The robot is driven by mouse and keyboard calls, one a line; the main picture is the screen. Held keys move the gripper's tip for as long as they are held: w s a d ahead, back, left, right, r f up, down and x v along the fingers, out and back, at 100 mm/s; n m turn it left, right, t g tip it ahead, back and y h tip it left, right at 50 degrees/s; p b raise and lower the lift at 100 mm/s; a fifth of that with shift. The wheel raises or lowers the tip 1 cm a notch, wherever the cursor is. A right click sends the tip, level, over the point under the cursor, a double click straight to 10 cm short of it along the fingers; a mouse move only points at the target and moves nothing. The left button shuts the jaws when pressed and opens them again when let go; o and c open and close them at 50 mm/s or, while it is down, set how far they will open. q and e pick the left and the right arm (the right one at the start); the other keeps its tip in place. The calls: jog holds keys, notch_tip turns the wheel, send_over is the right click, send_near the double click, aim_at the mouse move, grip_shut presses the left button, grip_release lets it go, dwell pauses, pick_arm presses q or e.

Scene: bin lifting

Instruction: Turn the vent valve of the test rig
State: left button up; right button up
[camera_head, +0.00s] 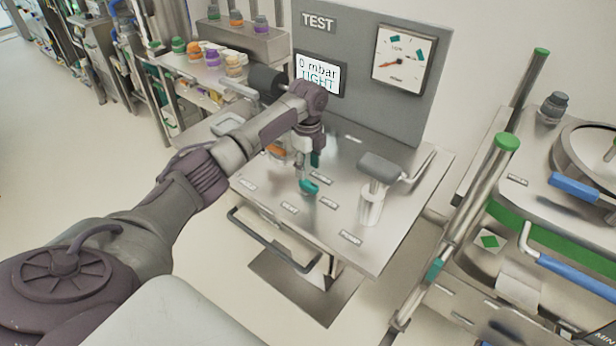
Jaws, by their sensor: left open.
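The test rig is a steel table (270,190) with a grey upright panel (350,105) marked TEST. Its screen (318,76) reads "0 mbar" and a partly covered word, likely TIGHT. A teal valve handle (309,186), probably the vent valve, sits on the tabletop near the middle; the labels around it are too small to read. My left gripper (305,160) points down just above the teal handle, open; its fingers are small and partly hidden, and I cannot tell whether they touch the handle. My right gripper is out of view.
A grey-topped press with a lever (380,168) stands on the table's right over a clear cylinder (371,208). Jars (232,64) stand on a rack behind my arm. A green-capped post (507,141) and machine stand right.

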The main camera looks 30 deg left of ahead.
aim_at(308, 182)
pick_arm(q)
notch_tip(308, 182, up, 7)
jog(key=shift+f, duration=0.2)
dwell(0.6)
